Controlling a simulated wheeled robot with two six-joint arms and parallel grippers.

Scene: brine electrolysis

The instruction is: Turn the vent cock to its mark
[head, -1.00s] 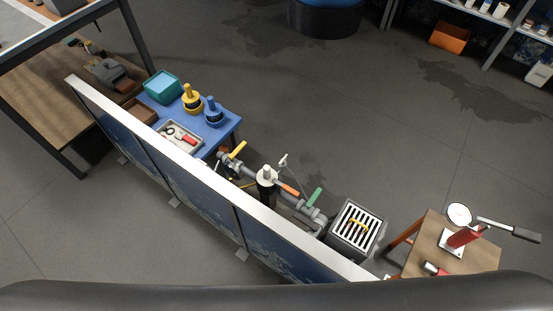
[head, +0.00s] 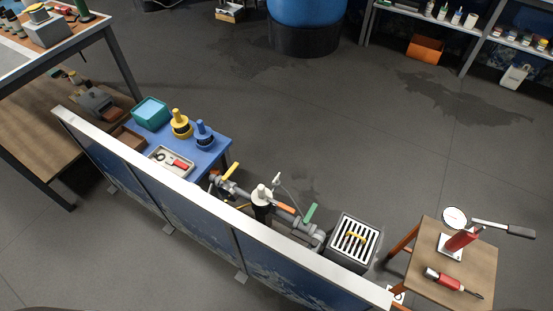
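A grey pipe run (head: 285,213) stands behind the low partition, near the middle of the head view. It carries a yellow lever (head: 230,171), an orange lever (head: 285,208) and a green lever (head: 310,212). A white-topped dark cylinder (head: 261,194) stands on it. A small pale fitting (head: 277,178) with a thin line rises beside the cylinder. I cannot tell which of these is the vent cock, and no mark is readable. Neither of my grippers is in view.
The white-topped blue partition (head: 205,205) runs diagonally in front of the pipes. A blue table (head: 210,160) with pots and a tray stands left. A grated grey box (head: 351,240) and a wooden table (head: 470,262) stand right. Open floor lies behind.

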